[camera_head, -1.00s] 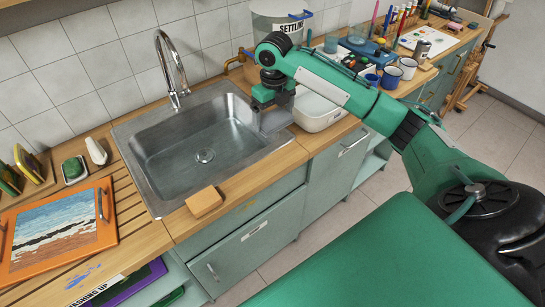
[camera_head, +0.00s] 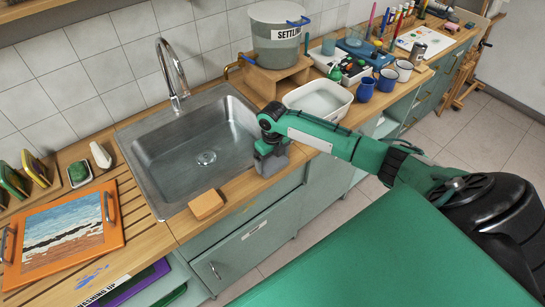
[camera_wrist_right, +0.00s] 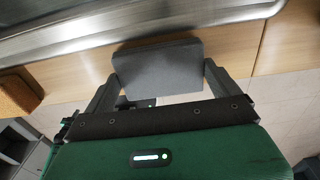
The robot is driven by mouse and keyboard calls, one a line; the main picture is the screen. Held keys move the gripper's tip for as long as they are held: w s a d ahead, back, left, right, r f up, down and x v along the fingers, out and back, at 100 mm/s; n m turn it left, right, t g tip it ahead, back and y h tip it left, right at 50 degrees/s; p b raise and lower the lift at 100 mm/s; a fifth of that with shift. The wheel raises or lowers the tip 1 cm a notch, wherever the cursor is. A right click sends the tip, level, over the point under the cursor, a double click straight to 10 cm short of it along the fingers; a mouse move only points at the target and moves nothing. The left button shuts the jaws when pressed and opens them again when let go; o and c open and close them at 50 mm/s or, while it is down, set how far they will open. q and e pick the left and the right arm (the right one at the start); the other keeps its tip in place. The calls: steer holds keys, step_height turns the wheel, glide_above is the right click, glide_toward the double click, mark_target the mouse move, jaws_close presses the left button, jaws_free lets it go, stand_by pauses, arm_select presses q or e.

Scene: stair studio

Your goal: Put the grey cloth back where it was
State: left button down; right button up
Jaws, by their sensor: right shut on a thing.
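My right gripper (camera_head: 270,152) is at the front right corner of the sink, over the wooden counter's front edge. It is shut on the grey cloth (camera_head: 272,166), which looks like a flat grey slab hanging at the counter edge. In the right wrist view the cloth (camera_wrist_right: 158,68) spans the space between the two fingers of the gripper (camera_wrist_right: 160,80), with the counter edge and sink rim beyond it. I cannot tell whether the cloth touches the counter. My left gripper is not in view.
The steel sink (camera_head: 190,160) is empty, with its tap (camera_head: 172,75) behind. An orange sponge block (camera_head: 206,204) lies on the front counter. A white basin (camera_head: 318,100), a settling bucket (camera_head: 277,35) on a wooden stand, and mugs (camera_head: 387,80) stand right.

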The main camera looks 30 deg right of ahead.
mark_target(272, 161)
steer(key=shift+f, duration=0.2)
steer(key=o, duration=0.7)
steer(key=shift+r, duration=0.2)
steer(key=shift+w+r, duration=0.1)
steer(key=shift+r, duration=0.2)
step_height(272, 161, up, 11)
steer(key=b, duration=0.3)
steer(key=shift+r, duration=0.2)
